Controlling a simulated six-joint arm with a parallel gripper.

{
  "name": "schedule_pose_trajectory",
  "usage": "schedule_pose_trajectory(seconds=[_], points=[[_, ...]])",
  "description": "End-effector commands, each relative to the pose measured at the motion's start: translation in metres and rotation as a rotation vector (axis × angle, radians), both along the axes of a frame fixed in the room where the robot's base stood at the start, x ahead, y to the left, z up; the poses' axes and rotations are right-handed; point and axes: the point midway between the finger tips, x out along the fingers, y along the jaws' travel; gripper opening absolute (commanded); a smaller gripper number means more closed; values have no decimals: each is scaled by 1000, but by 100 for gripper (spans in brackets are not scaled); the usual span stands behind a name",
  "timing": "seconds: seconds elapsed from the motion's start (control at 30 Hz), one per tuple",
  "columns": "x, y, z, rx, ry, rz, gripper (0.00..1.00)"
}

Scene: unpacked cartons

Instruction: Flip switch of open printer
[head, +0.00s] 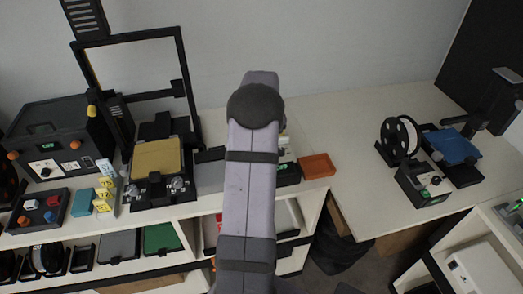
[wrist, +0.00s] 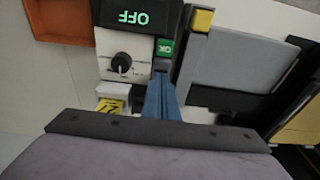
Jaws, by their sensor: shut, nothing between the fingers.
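The open-frame printer (head: 158,160) with a gold bed stands left of my arm in the head view. Right of it, mostly hidden behind my arm, is a black control box (head: 288,176). In the wrist view the control box (wrist: 106,12) shows a green "OFF" display and a pale panel with a dark round knob (wrist: 121,62). A small green piece (wrist: 165,47) sits at its right edge. My gripper (wrist: 160,80) shows as blue fingers, shut and empty, over the box's right edge near the green piece. Contact cannot be told. The head view hides the fingers.
An orange tray (head: 317,165) lies beside the control box. A grey plate (wrist: 230,58) with a yellow-capped part lies right of the fingers. A boxy enclosed printer (head: 62,138) stands far left; another printer (head: 452,147) with a spool stands right.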

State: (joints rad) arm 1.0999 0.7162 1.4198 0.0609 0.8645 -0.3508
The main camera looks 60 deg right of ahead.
Motion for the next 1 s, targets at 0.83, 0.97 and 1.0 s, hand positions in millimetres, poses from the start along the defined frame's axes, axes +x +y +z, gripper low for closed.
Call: schedule_pose_trajectory(seconds=[0.83, 0.97, 1.0], points=[[0, 0, 63, -1, -1, 0, 0], [0, 0, 67, -1, -1, 0, 0], [0, 0, 67, 0, 0, 0, 0]])
